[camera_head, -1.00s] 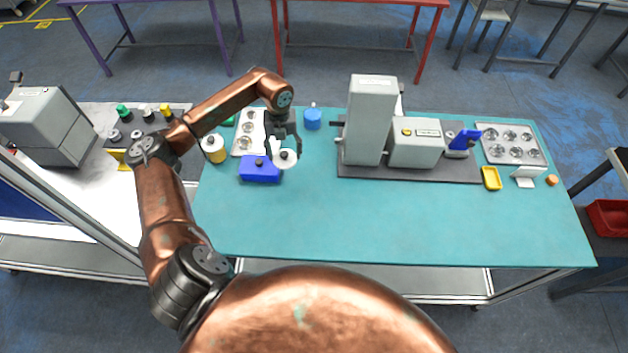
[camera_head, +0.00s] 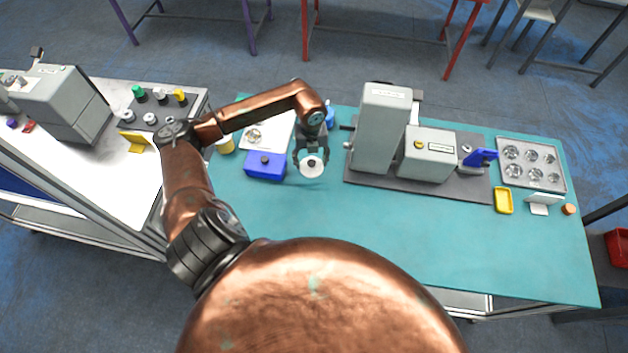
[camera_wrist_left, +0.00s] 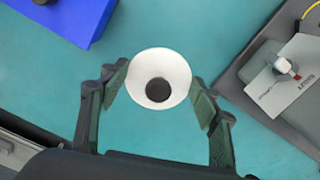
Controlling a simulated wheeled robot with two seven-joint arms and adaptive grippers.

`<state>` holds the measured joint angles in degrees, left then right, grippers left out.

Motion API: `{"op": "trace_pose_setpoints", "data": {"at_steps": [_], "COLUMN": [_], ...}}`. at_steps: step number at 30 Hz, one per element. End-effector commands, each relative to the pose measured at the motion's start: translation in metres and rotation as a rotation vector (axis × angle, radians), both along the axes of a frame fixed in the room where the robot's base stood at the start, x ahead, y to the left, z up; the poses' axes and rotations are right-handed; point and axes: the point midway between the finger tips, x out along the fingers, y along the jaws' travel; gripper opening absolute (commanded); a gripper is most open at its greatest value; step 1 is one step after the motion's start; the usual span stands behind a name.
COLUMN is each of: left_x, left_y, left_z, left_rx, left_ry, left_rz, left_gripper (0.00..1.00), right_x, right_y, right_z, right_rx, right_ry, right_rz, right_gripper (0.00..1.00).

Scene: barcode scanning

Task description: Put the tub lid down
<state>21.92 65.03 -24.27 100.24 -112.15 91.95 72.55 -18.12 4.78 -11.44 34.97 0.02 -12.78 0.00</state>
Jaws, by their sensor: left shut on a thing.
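The tub lid is a white round piece with a dark knob (camera_head: 312,168), also seen in the left wrist view (camera_wrist_left: 175,66). My left gripper (camera_head: 311,160) is shut on it, with one finger on each side of its rim; it also shows in the left wrist view (camera_wrist_left: 160,92). The lid is over bare mat to the right of the blue box (camera_head: 265,172). I cannot tell whether it touches the mat. My right gripper is not in view.
A grey machine (camera_head: 380,130) on a dark base stands right of the lid. A white tray (camera_head: 278,130) lies behind the blue box, partly hidden by my arm. A yellow dish (camera_head: 503,200) is at the right. The front of the teal mat (camera_head: 330,220) is clear.

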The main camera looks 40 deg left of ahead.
Motion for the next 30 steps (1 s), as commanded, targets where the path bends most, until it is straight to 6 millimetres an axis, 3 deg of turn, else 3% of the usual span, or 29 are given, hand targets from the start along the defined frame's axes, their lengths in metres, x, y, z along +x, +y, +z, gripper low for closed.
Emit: {"op": "trace_pose_setpoints", "data": {"at_steps": [6,11,22,30], "left_x": [-0.018,-0.022,-0.027,-0.026], "left_y": [-0.022,-0.027,-0.033,-0.033], "left_z": [-0.034,-0.044,-0.082,-0.085], "left_rx": [-0.002,0.001,0.001,0.001], "left_ry": [0.003,0.002,0.004,0.001], "left_rz": [0.001,0.001,0.002,0.001], "left_gripper": [0.41,0.41,0.41,0.41], "right_x": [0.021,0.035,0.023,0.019], "right_y": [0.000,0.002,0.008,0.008], "right_z": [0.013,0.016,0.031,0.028], "right_rx": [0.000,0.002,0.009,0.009], "right_ry": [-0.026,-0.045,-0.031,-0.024], "right_rz": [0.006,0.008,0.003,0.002], "right_gripper": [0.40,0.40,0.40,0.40]}}
